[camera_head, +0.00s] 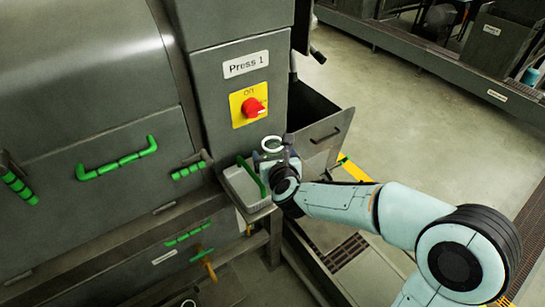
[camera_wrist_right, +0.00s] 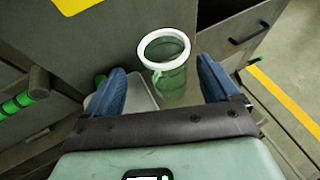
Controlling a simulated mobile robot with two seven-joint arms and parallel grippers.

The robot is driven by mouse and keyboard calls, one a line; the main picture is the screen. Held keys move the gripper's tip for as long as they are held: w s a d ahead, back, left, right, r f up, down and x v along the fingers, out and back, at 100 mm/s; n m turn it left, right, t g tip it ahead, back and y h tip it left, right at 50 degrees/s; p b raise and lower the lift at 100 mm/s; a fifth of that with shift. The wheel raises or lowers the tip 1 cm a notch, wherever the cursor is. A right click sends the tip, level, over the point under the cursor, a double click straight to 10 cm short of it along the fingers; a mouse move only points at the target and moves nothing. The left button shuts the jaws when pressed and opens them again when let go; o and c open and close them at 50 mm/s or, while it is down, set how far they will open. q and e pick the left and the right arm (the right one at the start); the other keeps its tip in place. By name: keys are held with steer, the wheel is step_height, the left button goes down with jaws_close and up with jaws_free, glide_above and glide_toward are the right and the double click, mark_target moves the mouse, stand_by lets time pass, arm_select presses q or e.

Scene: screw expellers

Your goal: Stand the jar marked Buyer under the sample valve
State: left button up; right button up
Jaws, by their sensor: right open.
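A greenish clear jar with a white rim shows in the right wrist view (camera_wrist_right: 170,82), between my right gripper's fingers and a little beyond them. Its rim also shows in the head view, where the jar (camera_head: 271,144) is by the press's grey tray. No Buyer marking is readable on it. My right gripper (camera_wrist_right: 165,88) is open, with a blue finger on each side of the jar; I cannot tell whether either touches it. A small brass-coloured fitting with a green handle (camera_head: 206,266), possibly the sample valve, is low on the press. My left gripper is not in view.
The pale tray (camera_head: 232,186) sits on a ledge beside the jar. The Press 1 panel with a red switch (camera_head: 254,107) rises behind. An open dark bin (camera_head: 325,140) is to the right. A ring-shaped rim (camera_head: 189,303) shows at the bottom edge. Floor is clear further right.

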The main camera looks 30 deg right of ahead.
mark_target(271, 146)
steer(key=shift+w+d+f, duration=0.3)
steer(key=shift+w, duration=0.15)
steer(key=x, duration=0.1)
steer(key=p+x, duration=0.1)
steer(key=x, duration=0.1)
steer(key=shift+w+d+f, duration=0.15)
steer(key=shift+w+d, duration=0.05)
steer(key=shift+d, duration=0.1)
steer(key=shift+w+d+f, duration=0.1)
steer(key=shift+w+f, duration=0.15)
steer(key=shift+w, duration=0.15)
steer(key=shift+s, duration=0.15)
steer(key=shift+c, duration=0.4)
steer(key=c, duration=1.1)
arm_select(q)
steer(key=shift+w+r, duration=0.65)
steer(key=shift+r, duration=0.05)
arm_select(e)
steer(key=shift+r, duration=0.1)
